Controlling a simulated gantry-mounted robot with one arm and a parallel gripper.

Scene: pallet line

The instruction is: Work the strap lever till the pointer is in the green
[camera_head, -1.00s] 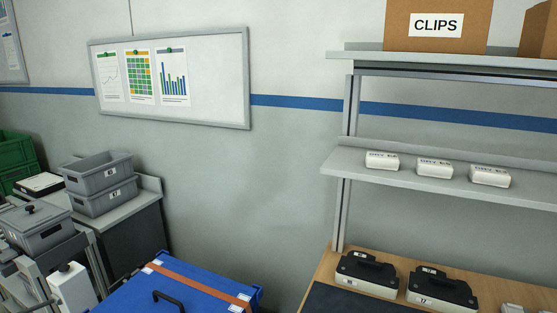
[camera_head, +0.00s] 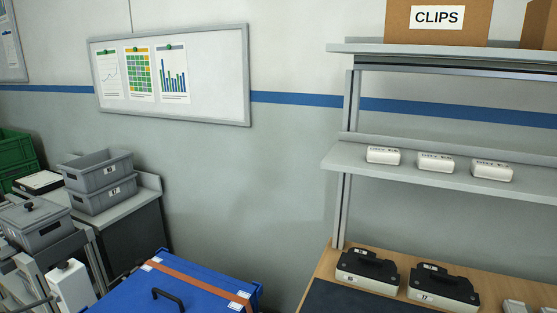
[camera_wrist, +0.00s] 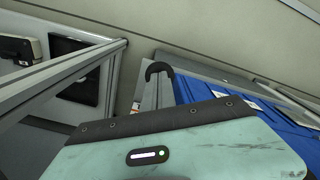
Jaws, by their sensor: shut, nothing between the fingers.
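A blue lidded case (camera_head: 205,283) with an orange-brown strap (camera_head: 195,277) across its lid and a black handle (camera_head: 168,299) is at the bottom of the head view, cut off by the frame. Its blue lid also shows at the right of the wrist view (camera_wrist: 200,92). My gripper (camera_wrist: 159,72) shows in the wrist view as grey fingers with dark tips beyond its pale green housing. It is shut and empty, left of the blue lid; I cannot tell how far apart they are. I cannot make out the strap lever, pointer or green zone in either view.
Grey bins (camera_head: 100,172) stand on a cabinet at the left, with a lidded grey bin (camera_head: 38,236) in front. At the right, a wooden bench (camera_head: 325,262) holds black-topped devices (camera_head: 442,288) below a shelf (camera_head: 340,163). A metal frame (camera_wrist: 60,88) crosses the wrist view's left.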

